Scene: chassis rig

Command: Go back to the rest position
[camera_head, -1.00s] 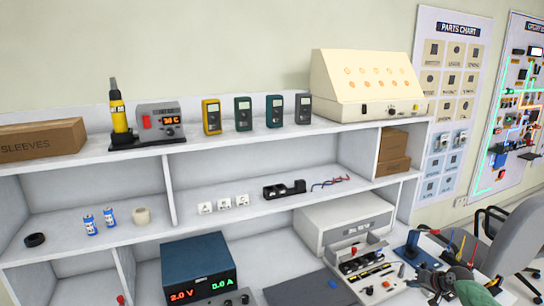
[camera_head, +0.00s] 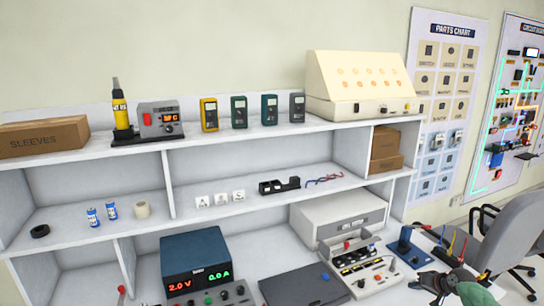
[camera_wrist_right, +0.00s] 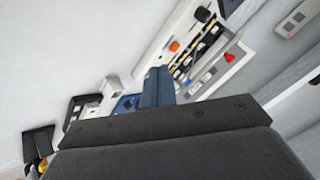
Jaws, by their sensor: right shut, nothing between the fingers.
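My right gripper (camera_head: 432,281) shows at the bottom right of the head view, over the white worktop. It is shut and empty, and apart from the tool tray. In the right wrist view, the dark wrist housing (camera_wrist_right: 170,150) fills the lower part, with the worktop beyond it. My left gripper is not in view.
A parts tray (camera_head: 365,277) and a blue stand (camera_head: 406,248) are near my right gripper. A grey chair (camera_head: 512,235) is at the right.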

